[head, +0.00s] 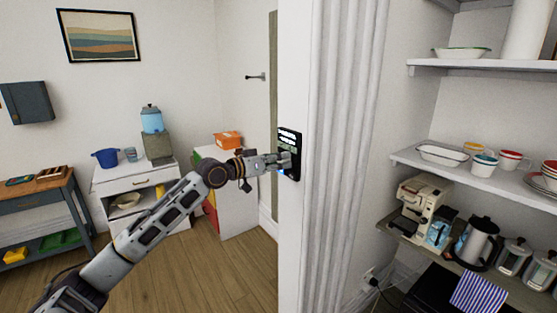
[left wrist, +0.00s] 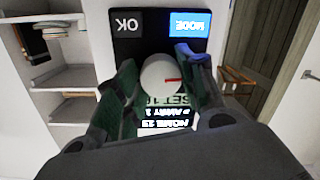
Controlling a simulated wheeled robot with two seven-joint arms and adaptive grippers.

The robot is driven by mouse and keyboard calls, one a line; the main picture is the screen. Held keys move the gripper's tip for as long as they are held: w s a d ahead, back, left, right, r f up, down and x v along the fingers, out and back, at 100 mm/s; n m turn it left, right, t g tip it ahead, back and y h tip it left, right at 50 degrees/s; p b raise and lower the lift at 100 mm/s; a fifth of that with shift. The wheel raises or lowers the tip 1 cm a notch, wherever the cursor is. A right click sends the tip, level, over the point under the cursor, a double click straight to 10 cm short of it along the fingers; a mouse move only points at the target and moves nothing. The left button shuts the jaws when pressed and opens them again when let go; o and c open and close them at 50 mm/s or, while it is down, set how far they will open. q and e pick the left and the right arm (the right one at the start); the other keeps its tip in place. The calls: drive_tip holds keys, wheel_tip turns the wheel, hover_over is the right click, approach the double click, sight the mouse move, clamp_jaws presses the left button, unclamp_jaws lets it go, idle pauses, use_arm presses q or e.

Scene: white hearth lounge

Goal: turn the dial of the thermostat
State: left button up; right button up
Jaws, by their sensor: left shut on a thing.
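The thermostat (head: 290,138) is a dark panel on the white wall edge, in the middle of the head view. In the left wrist view the thermostat (left wrist: 150,20) shows upside down, with a black OK button, a blue MODE button and a lit text display. Its dial (left wrist: 161,75) is round and white with a red mark pointing to the right of the picture. My left gripper (head: 286,162) reaches the panel, and in the left wrist view its fingers (left wrist: 160,82) are on both sides of the dial, shut on it. The display is partly hidden by the gripper. My right gripper is not in view.
White fluted trim (head: 335,150) stands just right of the panel. Farther right, shelves (head: 470,178) hold dishes, a coffee machine (head: 420,205) and a kettle (head: 478,243). A white cabinet (head: 135,190) stands back left. Wooden floor (head: 190,265) is open at lower left.

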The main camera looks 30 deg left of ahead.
use_arm(q)
drive_tip(key=o, duration=1)
drive_tip(key=shift+s, duration=0.1)
drive_tip(key=shift+a, duration=0.1)
drive_tip(key=v, duration=1.1)
drive_tip(key=shift+s+a, duration=0.1)
drive_tip(key=shift+s, duration=0.3)
idle(0.9)
